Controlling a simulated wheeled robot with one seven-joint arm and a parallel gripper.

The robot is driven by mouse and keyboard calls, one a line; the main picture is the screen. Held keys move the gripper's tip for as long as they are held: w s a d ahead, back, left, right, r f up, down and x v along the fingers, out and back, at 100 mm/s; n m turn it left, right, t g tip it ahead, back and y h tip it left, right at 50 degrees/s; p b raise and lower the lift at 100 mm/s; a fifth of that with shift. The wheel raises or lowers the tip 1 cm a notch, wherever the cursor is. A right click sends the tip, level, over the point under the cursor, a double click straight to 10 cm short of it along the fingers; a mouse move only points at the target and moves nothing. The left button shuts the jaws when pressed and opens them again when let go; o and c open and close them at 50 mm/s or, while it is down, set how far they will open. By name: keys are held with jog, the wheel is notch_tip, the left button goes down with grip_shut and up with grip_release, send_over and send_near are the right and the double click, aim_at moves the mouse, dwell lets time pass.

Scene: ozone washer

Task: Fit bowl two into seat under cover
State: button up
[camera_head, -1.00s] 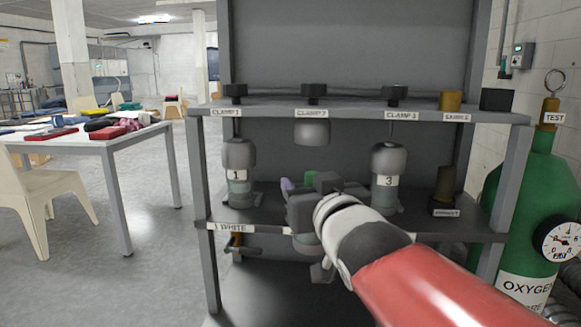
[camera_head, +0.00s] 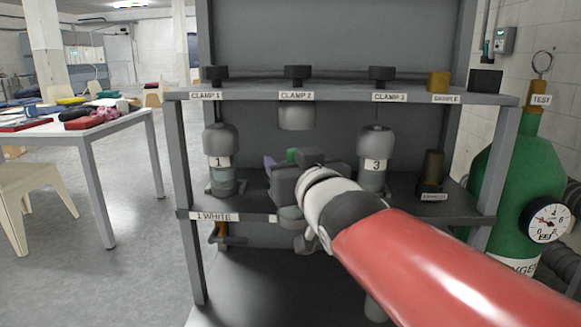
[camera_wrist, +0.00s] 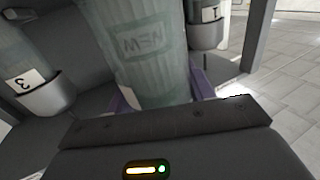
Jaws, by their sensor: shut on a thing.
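My gripper (camera_head: 284,178) is shut on a translucent grey-green bowl (camera_wrist: 150,50). In the wrist view the bowl carries upside-down "NEW" lettering, with purple finger pads at its sides. In the head view my gripper and wrist hide most of the bowl; a bit of green (camera_head: 292,155) shows behind them. The grey cover (camera_head: 297,116) hangs from the upper shelf under the "CLAMP 2" label. My gripper is below this cover, between bowl 1 (camera_head: 221,178) and bowl 3 (camera_head: 374,178). The middle seat is hidden, so I cannot tell whether the bowl touches it.
Bowls 1 and 3 stand close on either side under their own covers. The upper shelf (camera_head: 340,92) is overhead. A small dark cup (camera_head: 432,170) stands at the right of the lower shelf. A green oxygen cylinder (camera_head: 515,185) is right of the rack.

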jog(key=w+p, duration=0.4)
jog(key=w, duration=0.9)
jog(key=shift+d+f, duration=0.2)
jog(key=shift+f, duration=0.05)
dwell(0.4)
jog(key=shift+w+f, duration=0.1)
jog(key=shift+f, duration=0.15)
dwell(0.6)
jog(key=o, duration=1.6)
jog(key=shift+o, duration=0.2)
jog(key=v, duration=0.7)
jog(key=shift+s+d+b, duration=0.15)
jog(key=shift+s+b, duration=0.2)
jog(key=shift+s, duration=0.05)
